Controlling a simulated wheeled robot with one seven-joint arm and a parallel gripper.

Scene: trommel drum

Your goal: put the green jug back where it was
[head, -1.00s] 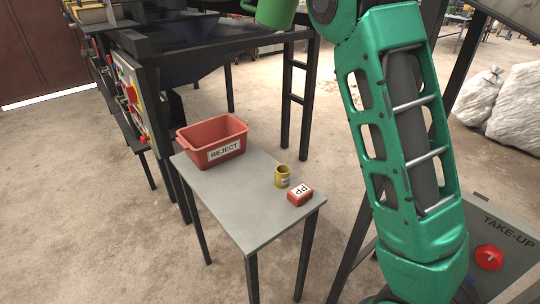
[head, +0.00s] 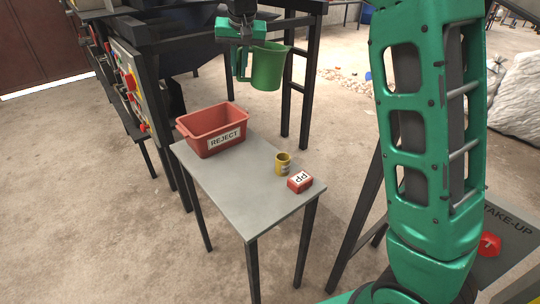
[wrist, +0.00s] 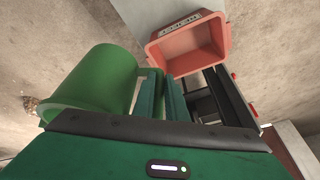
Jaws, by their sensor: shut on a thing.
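The green jug (head: 268,68) hangs in the air above and behind the grey table in the head view, roughly upright. My gripper (head: 241,74) is shut on the jug at its left side, where the handle is. In the wrist view the jug (wrist: 98,84) fills the left, and the fingers of my gripper (wrist: 162,97) are close together at its handle. The jug's inside is hidden in both views.
A grey table (head: 240,208) holds a red REJECT bin (head: 200,124) at its far left, a yellow mug (head: 282,164) and a red PP block (head: 300,182). The table's near left part is bare. A TAKE-UP surface (head: 513,255) with a red object (head: 488,244) is at right.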

